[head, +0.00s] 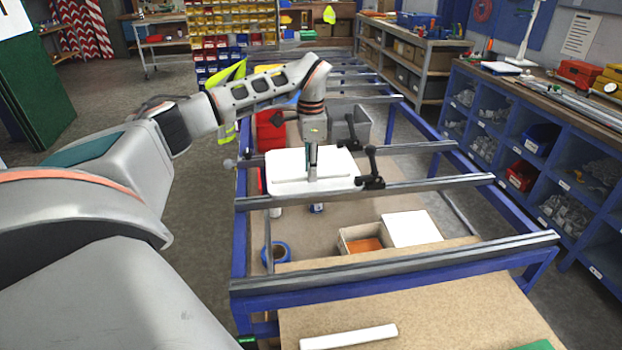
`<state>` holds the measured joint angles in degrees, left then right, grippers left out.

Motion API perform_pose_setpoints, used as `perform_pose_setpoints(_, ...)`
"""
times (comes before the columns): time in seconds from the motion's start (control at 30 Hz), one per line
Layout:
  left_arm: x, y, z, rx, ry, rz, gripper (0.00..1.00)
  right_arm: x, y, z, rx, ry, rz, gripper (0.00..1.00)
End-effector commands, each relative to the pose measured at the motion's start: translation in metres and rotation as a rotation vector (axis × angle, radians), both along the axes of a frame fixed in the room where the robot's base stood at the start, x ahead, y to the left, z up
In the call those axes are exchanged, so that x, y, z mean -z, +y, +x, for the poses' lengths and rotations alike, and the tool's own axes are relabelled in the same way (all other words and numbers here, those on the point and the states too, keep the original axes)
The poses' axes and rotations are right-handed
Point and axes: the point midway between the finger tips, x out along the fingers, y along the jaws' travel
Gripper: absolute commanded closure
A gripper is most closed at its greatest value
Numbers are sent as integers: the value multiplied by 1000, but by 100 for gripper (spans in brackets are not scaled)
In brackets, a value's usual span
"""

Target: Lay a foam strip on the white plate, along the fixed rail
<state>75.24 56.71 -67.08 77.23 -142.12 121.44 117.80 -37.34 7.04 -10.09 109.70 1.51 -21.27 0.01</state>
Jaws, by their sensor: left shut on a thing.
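The white plate (341,160) lies across the grey cross beams of the blue frame, with black clamps (371,166) at its right side. My left gripper (312,171) points down over the middle of the plate. It is shut on a narrow white foam strip (335,178), which runs left to right near the plate's front edge. White on white, I cannot tell whether the strip touches the plate. The fixed rail is hard to tell apart from the plate. Another white strip (348,337) lies on the front board. My right gripper is out of view.
A grey cross beam (420,189) runs just in front of the plate. Below are an open box (361,239), a white panel (411,229) and blue tape (276,253). Red and grey bins stand behind the plate. Blue shelving (540,150) bounds the right side.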

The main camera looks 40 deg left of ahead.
Motion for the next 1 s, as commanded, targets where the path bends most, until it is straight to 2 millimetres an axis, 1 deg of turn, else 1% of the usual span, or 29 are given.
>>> perform_pose_setpoints(0.1,18,0,-1,2,6,-1,91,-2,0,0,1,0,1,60)
perform_pose_setpoints(0.2,30,0,-1,0,4,0,91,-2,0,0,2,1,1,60)
perform_pose_setpoints(0.6,35,0,0,1,1,0,91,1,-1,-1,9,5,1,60)
perform_pose_setpoints(0.63,35,0,0,1,1,0,76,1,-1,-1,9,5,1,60)
perform_pose_setpoints(0.67,35,0,0,1,1,-1,68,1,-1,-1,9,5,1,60)
perform_pose_setpoints(0.7,35,0,0,1,1,0,65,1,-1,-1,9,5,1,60)
perform_pose_setpoints(1.0,34,0,0,1,1,0,65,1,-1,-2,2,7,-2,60)
